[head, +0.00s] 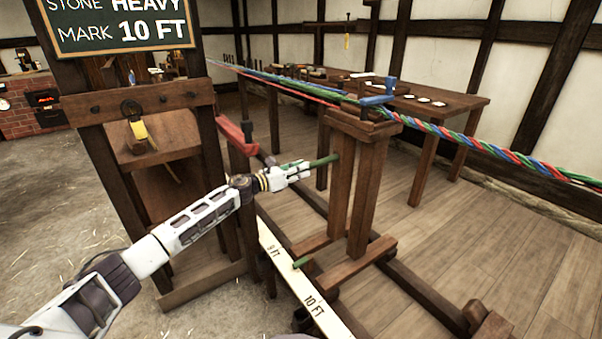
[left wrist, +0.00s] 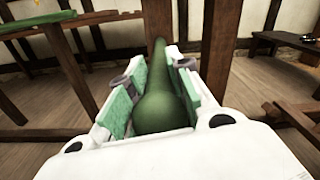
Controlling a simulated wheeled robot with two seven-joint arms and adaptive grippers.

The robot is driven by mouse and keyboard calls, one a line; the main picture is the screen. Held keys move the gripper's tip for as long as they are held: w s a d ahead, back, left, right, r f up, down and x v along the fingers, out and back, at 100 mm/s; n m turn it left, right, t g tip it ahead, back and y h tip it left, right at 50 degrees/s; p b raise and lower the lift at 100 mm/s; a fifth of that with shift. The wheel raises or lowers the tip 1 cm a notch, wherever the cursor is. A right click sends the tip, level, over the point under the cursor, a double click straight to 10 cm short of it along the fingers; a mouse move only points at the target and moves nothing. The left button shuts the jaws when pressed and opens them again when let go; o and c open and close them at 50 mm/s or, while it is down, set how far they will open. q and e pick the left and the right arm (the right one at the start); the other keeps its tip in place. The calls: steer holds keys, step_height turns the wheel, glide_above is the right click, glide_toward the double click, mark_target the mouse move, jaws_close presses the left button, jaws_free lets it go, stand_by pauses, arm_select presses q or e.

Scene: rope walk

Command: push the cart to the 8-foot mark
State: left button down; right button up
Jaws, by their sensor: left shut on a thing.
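The cart (head: 364,190) is a brown wooden post frame on dark rails, with a green handle (head: 323,161) sticking out to the left. My left gripper (head: 303,169) is shut around this handle. In the left wrist view the green handle (left wrist: 160,105) lies between the two pads of my left gripper (left wrist: 155,92). A pale scale board (head: 290,275) lies beside the rail. It reads 10 FT near its front end, and a smaller mark behind it looks like 9 FT. A small green pointer (head: 302,262) at the cart's foot sits between these two marks. My right gripper is out of view.
Twisted red, green and blue strands (head: 470,145) run across the cart's top. A chalkboard (head: 120,24) reads STONE HEAVY, MARK 10 FT. A wooden stand (head: 140,105) is left of my arm. A long workbench (head: 440,95) stands behind.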

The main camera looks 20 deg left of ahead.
arm_select(q)
steer(key=shift+w+a+r, duration=0.1)
steer(key=shift+w+a, duration=0.05)
steer(key=shift+a, duration=0.05)
steer(key=c, duration=1.3)
jaws_free()
steer(key=shift+o, duration=0.2)
steer(key=shift+v, duration=1.8)
steer(key=v, duration=0.8)
steer(key=shift+s, duration=0.2)
